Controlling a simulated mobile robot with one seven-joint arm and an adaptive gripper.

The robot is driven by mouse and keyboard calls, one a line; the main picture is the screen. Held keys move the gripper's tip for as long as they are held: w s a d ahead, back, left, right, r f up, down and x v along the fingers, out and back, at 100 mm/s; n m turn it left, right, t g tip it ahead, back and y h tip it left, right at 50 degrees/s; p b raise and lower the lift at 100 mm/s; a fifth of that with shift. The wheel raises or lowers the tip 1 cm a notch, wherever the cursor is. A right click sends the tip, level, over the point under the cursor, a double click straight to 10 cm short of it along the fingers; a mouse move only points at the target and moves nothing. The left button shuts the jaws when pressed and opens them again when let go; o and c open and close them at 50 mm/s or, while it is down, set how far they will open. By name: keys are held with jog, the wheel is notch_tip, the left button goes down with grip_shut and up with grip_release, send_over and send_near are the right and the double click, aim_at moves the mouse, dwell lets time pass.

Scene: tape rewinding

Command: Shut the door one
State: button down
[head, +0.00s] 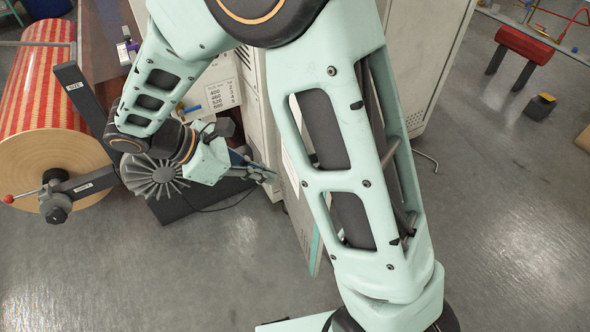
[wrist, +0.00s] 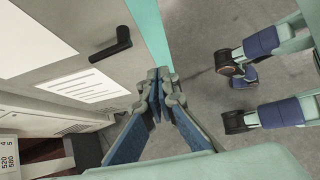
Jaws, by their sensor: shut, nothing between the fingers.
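The door (wrist: 70,30) is a pale grey panel with a black handle (wrist: 112,46), a white printed label (wrist: 84,87) and a teal edge (wrist: 150,28). In the head view the door (head: 298,212) stands swung out from the pale cabinet (head: 258,85), partly hidden behind my arm. My gripper (head: 268,174) is shut and empty on the left side of the door. In the wrist view my gripper (wrist: 160,88) has its fingertips below the handle, near the teal edge; whether they touch the door I cannot tell.
A red-and-orange striped roll (head: 40,85) with a wooden end stands at the left on a dark frame. A sheet with numbers (head: 222,95) is behind my wrist. A red padded bench (head: 523,46) is at the far right. The grey floor (head: 490,210) at right is clear.

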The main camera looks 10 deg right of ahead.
jog(key=d+r+x, duration=0.2)
jog(key=x, duration=1)
jog(key=shift+w+d+f+b, duration=0.2)
jog(key=shift+f+b, duration=0.05)
jog(key=shift+b, duration=0.2)
jog(key=shift+d, duration=0.15)
